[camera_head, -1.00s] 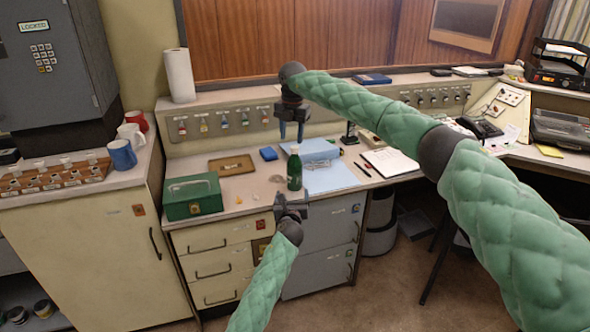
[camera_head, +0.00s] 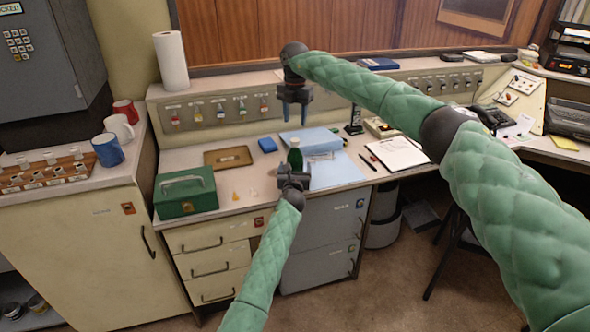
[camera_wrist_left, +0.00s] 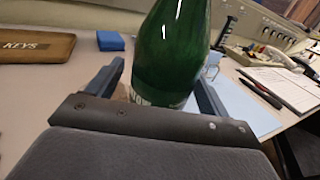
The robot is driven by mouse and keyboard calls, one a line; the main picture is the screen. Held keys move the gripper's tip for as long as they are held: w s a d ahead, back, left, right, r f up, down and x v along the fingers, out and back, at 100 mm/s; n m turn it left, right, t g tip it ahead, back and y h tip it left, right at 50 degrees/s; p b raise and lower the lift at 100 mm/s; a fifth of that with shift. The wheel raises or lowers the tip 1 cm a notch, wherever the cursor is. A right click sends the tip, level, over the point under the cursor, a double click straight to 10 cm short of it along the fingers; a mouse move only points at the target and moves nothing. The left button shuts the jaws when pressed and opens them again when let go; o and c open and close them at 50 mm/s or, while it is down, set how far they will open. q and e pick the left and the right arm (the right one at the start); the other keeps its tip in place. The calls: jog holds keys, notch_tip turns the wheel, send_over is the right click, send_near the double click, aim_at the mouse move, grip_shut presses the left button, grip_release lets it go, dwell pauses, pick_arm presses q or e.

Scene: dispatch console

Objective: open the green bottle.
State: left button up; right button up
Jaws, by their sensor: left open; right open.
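The green bottle (camera_head: 295,158) stands upright on the desk, its lower part hidden behind my left gripper (camera_head: 291,172) in the head view. In the left wrist view the bottle (camera_wrist_left: 172,50) is between the two blue fingers of the left gripper (camera_wrist_left: 165,88), which is open around it; I cannot tell whether either finger touches it. The bottle's neck and top are out of the wrist view. My right gripper (camera_head: 294,114) is open and empty, pointing down above and slightly behind the bottle's top.
A blue folder (camera_head: 338,172) lies right of the bottle. A green cash box (camera_head: 186,194), a brown tray (camera_head: 228,157) and a blue block (camera_head: 267,145) are to the left. A clipboard (camera_head: 398,153) lies to the right. A switch panel (camera_head: 222,110) runs along the back.

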pick_arm(q)
jog(key=shift+w+r, duration=0.1)
jog(key=shift+w, duration=0.35)
jog(key=shift+w+r, duration=0.1)
jog(key=shift+w, duration=0.15)
pick_arm(e)
jog(key=shift+s+r, duration=0.15)
jog(key=shift+r, duration=0.05)
pick_arm(q)
jog(key=shift+w, duration=0.1)
pick_arm(e)
jog(key=shift+f, duration=0.1)
